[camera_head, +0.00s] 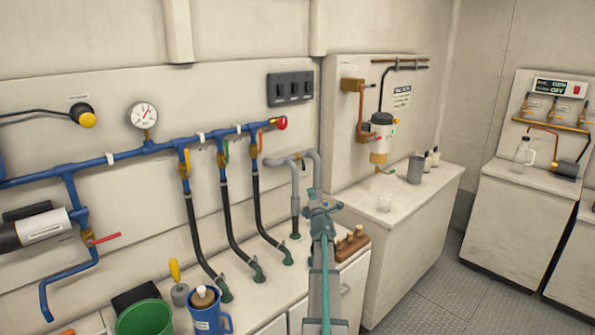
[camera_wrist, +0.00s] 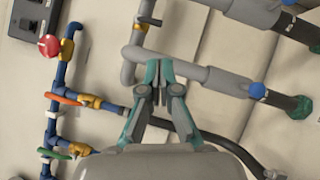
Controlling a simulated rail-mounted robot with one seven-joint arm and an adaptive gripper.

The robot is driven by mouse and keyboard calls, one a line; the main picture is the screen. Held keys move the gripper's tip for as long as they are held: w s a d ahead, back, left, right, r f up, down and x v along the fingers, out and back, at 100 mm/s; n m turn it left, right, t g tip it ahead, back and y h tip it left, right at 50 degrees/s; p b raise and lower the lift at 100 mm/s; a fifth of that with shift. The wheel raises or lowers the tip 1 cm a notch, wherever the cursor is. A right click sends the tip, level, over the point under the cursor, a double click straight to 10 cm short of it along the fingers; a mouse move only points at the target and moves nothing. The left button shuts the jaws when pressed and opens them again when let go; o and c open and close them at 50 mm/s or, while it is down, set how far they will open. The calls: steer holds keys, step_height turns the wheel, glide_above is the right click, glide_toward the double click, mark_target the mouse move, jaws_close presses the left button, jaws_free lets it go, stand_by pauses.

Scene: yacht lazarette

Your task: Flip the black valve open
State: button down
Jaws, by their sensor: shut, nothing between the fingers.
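A small black valve handle (camera_wrist: 149,21) sits on a brass valve body (camera_wrist: 141,27) on a grey pipe, in the upper middle of the wrist view. In the head view the brass fitting (camera_head: 297,157) shows at the top of the grey pipe loop; its black handle is too small to make out clearly. My gripper (camera_wrist: 161,88) is shut and empty, its teal fingers together in front of the grey pipe, apart from the black handle in the picture. In the head view my gripper (camera_head: 319,193) is by the grey pipes; whether it touches them I cannot tell.
A blue manifold (camera_head: 205,139) carries valves with yellow, green and orange handles and black hoses. A red knob (camera_head: 282,123) ends it. A wooden block (camera_head: 352,244) stands on the counter at right. A green bucket (camera_head: 145,318) and blue mug (camera_head: 210,317) stand at front left.

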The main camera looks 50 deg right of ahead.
mark_target(304, 169)
steer(key=shift+d+r, duration=0.15)
steer(key=p+x, duration=0.5)
steer(key=x, duration=0.7)
steer(key=shift+w+d+r, duration=0.15)
steer(key=shift+w, duration=0.15)
steer(key=shift+w+d+p, duration=0.4)
steer(key=shift+w+p, duration=0.05)
steer(key=shift+w, duration=0.05)
steer(key=shift+d+f+b, duration=0.1)
steer(key=shift+f+b, duration=0.1)
steer(key=shift+b, duration=0.8)
